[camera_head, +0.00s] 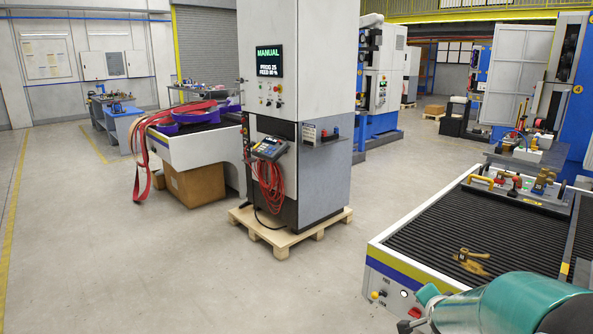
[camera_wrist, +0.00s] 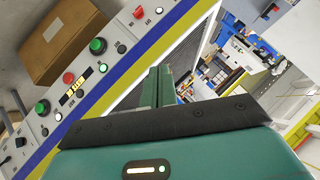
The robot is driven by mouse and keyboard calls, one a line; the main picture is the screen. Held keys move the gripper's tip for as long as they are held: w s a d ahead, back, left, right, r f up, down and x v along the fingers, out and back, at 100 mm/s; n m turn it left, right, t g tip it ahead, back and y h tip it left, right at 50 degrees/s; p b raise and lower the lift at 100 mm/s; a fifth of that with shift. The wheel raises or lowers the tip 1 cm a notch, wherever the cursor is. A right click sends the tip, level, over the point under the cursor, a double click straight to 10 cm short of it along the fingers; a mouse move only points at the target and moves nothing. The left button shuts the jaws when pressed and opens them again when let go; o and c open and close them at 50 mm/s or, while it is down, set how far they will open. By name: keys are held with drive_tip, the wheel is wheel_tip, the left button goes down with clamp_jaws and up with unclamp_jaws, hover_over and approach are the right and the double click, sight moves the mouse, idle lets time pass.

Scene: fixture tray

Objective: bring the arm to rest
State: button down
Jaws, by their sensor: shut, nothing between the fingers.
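My gripper (camera_wrist: 158,82) shows in the wrist view as two green fingers side by side, closed with no gap and nothing between them. Behind the fingers is a dark plate and my teal wrist housing with a lit white strip. In the head view my teal arm lies across the bottom right corner, in front of the near end of a ribbed black table (camera_head: 470,235). The fingers cannot be made out clearly in the head view.
A control cabinet (camera_head: 295,100) stands on a wooden pallet (camera_head: 290,232). A cardboard box (camera_wrist: 62,40) shows in the wrist view. The floor at left is clear.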

drive_tip(key=s+a+r+n+g+y, duration=0.1)
drive_tip(key=s+a+r+n+y, duration=0.1)
drive_tip(key=s+a+r+n, duration=0.35)
drive_tip(key=s+a+r+n+g, duration=0.1)
drive_tip(key=s+a+r+n, duration=0.1)
drive_tip(key=s+a, duration=0.4)
drive_tip(key=s+a+r+n+g+y, duration=0.1)
drive_tip(key=s+a+n, duration=0.4)
drive_tip(key=s, duration=0.9)
wheel_tip(320, 180, up, 2)
drive_tip(key=shift+a+r+g+y, duration=0.25)
drive_tip(key=shift+a+g+y, duration=0.05)
drive_tip(key=shift+a+g, duration=0.5)
